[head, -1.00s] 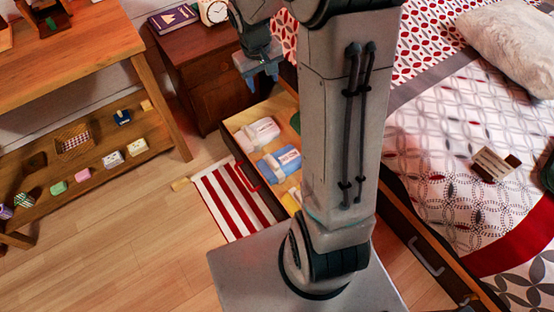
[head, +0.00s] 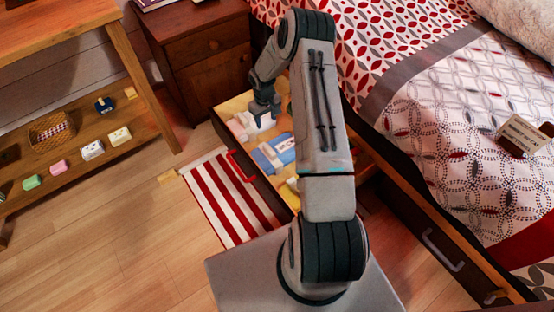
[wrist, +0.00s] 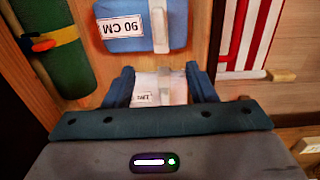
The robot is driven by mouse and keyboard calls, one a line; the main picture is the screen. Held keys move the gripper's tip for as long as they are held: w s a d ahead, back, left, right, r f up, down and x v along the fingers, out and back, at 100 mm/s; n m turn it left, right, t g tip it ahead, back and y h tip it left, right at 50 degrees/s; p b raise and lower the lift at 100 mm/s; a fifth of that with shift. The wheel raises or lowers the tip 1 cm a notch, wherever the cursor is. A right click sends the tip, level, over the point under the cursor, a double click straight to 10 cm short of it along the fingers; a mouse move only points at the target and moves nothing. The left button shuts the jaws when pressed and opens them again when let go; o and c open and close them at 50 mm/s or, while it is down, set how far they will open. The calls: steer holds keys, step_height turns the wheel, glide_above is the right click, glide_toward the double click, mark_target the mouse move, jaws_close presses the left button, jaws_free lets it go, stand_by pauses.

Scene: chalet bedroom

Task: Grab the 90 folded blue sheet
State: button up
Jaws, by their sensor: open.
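The folded blue sheet (head: 275,153) lies in the open drawer, with a white band around it. In the wrist view the blue sheet (wrist: 138,42) shows at the top, its white label reading "90 CM". A folded white sheet (wrist: 152,90) with a small label lies beside it. My gripper (head: 265,112) is at the white sheet, toward the drawer's far end. In the wrist view my gripper (wrist: 162,82) is open, its fingers on either side of the white sheet. The blue sheet is beyond the fingertips. I cannot tell whether the fingers touch anything.
The drawer (head: 257,181) has a red handle and stands out from under the bed (head: 440,110). A green roll (wrist: 58,50) lies inside it. A striped rug (head: 228,200) lies beside it. A nightstand (head: 195,50) stands behind it.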

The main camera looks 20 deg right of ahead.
steer(key=b, duration=0.4)
glide_toward(270, 149)
step_height(270, 149, down, 5)
steer(key=shift+w+a+f, duration=0.1)
steer(key=shift+w, duration=0.1)
steer(key=f+b, duration=0.1)
steer(key=f, duration=0.1)
steer(key=f+b, duration=0.1)
steer(key=f, duration=0.2)
steer(key=shift+d+f+b, duration=0.15)
steer(key=shift+d+b, duration=0.05)
steer(key=shift+b, duration=0.2)
jaws_close()
